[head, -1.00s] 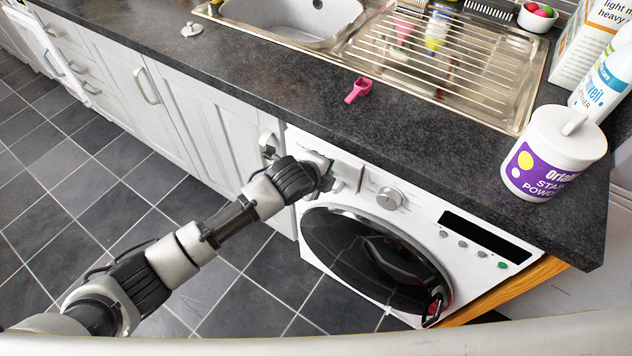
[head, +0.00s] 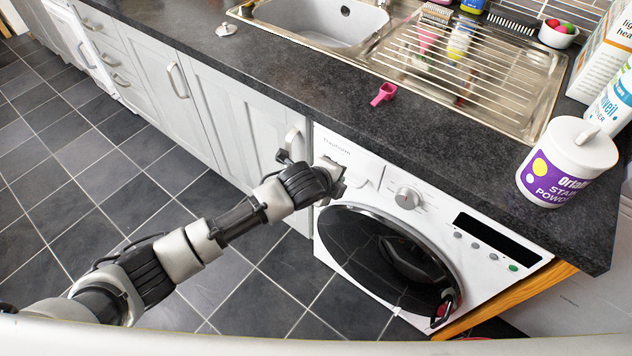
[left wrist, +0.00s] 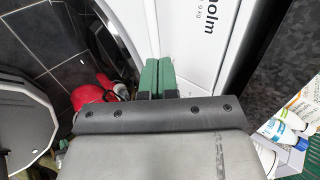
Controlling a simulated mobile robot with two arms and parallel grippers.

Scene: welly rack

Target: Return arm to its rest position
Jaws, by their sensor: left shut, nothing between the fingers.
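My left arm comes in from the lower left in the head view. Its gripper (head: 334,180) is in front of the washing machine's upper left corner, beside the drawer front (head: 366,176). In the left wrist view the two green fingers (left wrist: 157,76) lie side by side, shut and empty, over the machine's white front (left wrist: 190,40). The gripper and wrist hide part of the drawer area, so I cannot tell whether a finger touches it. My right gripper is in neither view.
The washing machine (head: 340,150) has a dark round door (head: 385,255). A dark worktop (head: 300,90) above holds a pink scoop (head: 383,93), a sink (head: 330,25) and a stain powder tub (head: 568,165). The tiled floor (head: 120,200) at left is clear.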

